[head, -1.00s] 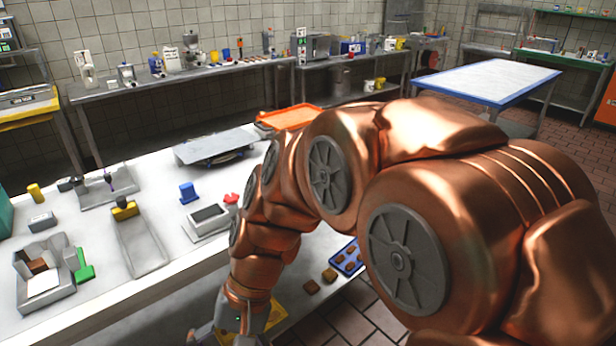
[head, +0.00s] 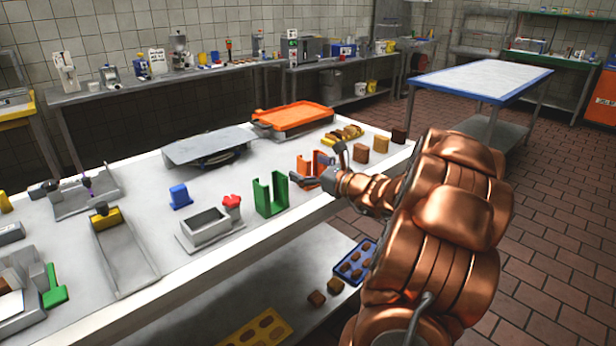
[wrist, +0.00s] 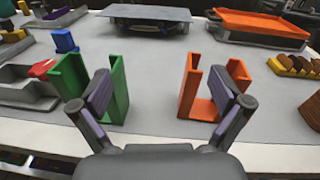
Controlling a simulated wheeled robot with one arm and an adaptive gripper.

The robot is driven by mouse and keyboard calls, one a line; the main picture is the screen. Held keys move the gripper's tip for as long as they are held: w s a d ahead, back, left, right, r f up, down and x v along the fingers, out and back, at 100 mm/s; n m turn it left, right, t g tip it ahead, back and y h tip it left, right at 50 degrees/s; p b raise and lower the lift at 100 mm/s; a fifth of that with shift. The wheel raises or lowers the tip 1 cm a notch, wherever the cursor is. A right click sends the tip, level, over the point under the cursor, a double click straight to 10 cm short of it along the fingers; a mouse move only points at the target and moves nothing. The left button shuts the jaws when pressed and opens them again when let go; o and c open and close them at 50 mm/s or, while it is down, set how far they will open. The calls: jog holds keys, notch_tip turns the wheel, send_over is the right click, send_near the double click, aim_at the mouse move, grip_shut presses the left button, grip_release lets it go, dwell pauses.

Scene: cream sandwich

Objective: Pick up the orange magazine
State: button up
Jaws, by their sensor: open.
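The orange magazine (wrist: 202,88), an upright U-shaped holder, stands near the table's front edge, right of centre in the wrist view. In the head view the orange magazine (head: 306,166) is partly hidden by my gripper (head: 318,166). In the wrist view my gripper (wrist: 163,97) is open and empty, its fingers wide apart. The right finger is in front of the magazine's right part and overlaps it in the picture; I cannot tell whether they touch. The left finger is in front of a similar green holder (wrist: 117,85).
The green holder (head: 271,193) stands left of the orange magazine. Behind are a grey round-based plate (head: 208,146) and an orange tray (head: 292,116). A yellow rack of brown pieces (head: 343,134) and brown blocks (head: 381,144) stand to the right. The tabletop between the two holders is clear.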

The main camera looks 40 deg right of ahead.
jog(key=d+m+h, duration=0.1)
jog(key=d, duration=0.1)
jog(key=s+d+f+m+h, duration=0.1)
jog(key=d, duration=0.3)
jog(key=shift+s+d+f+m+h, duration=0.15)
jog(key=shift+d+f+m+h, duration=0.1)
jog(key=shift+m+h, duration=0.15)
jog(key=shift+w+d+r, duration=0.1)
jog(key=shift+w+d, duration=0.1)
jog(key=shift+w, duration=0.5)
jog(key=shift+w+d, duration=0.15)
jog(key=shift+w, duration=0.55)
jog(key=shift+w+d+p, duration=0.15)
jog(key=shift+w+p, duration=0.25)
jog(key=shift+w, duration=1.85)
jog(key=shift+c, duration=0.4)
jog(key=c, duration=1.4)
